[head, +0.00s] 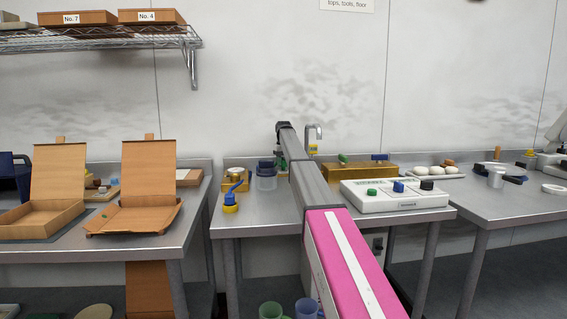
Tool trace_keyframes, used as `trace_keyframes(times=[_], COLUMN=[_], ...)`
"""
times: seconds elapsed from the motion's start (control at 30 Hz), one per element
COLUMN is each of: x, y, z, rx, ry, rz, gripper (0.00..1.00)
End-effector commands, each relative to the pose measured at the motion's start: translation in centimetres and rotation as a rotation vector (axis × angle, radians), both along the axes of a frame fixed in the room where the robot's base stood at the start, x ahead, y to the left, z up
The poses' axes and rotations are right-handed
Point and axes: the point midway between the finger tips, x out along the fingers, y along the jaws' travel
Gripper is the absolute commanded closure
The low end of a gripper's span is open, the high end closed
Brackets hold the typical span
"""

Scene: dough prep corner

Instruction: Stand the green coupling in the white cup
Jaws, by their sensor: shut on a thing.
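My arm reaches away over the middle table, and my gripper (281,157) is at its far end, mostly hidden behind the arm. A small green patch, apparently the green coupling (279,162), shows at the gripper, just above and right of a clear jar with a dark blue lid (267,181). Its shape and tilt cannot be made out. Whether another cup is behind my arm cannot be told.
A blue and yellow tool (231,201) stands near the middle table's left edge. Right of my arm are a brass-coloured box (358,172) and a white panel (394,203) with coloured knobs. Open cartons (150,185) fill the left table. Gaps separate the tables.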

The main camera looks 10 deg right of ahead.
Motion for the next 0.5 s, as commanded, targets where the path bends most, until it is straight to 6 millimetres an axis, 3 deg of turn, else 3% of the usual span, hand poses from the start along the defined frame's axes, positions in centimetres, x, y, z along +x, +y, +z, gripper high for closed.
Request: trace_keyframes(times=[0.5], x=[-0.01], y=[0.0], z=[-1.08], rx=[0.0], ry=[0.0], rz=[0.0], gripper=[1.0])
